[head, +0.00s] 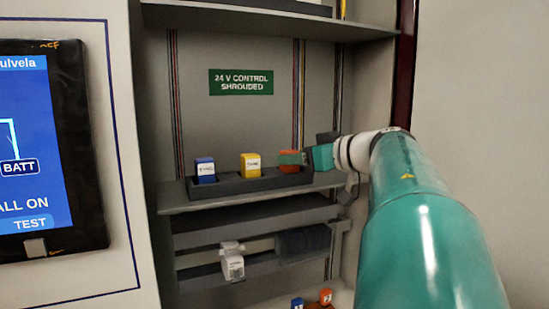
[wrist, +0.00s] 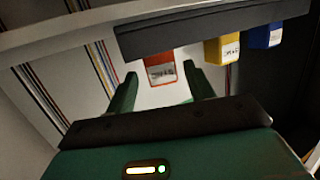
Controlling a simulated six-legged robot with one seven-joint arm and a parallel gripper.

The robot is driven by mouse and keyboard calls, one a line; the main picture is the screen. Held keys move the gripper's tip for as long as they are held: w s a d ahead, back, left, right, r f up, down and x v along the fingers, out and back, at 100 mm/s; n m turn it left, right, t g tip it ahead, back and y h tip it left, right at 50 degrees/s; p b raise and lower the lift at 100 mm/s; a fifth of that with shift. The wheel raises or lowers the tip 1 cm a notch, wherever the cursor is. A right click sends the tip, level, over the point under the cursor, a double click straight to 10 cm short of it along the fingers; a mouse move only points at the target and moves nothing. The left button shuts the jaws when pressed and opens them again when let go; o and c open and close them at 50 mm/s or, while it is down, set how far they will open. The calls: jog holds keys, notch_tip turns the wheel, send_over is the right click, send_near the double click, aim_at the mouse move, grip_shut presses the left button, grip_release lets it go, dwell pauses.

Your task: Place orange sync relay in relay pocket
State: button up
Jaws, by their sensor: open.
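An orange relay (head: 289,167) stands upright at the right end of a dark tray (head: 250,186) on the shelf, partly hidden by my gripper. In the wrist view the orange relay (wrist: 160,71) appears between and beyond the two green fingers, with a visible gap on each side. My gripper (head: 292,158) reaches in from the right; it also shows in the wrist view (wrist: 162,90), open and empty. I cannot tell whether it touches the relay. The pocket under the relay is hidden, and its label is too small to read.
A yellow relay (head: 250,166) and a blue relay (head: 205,170) stand left in the tray. A dark block (head: 327,138) is behind my gripper. Below are a white breaker (head: 232,264), a small blue piece (head: 297,303) and an orange piece (head: 325,296). An upper shelf (head: 270,19) spans above.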

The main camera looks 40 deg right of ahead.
jog(key=v, duration=0.7)
jog(key=shift+s+r, duration=0.15)
jog(key=shift+s, duration=0.2)
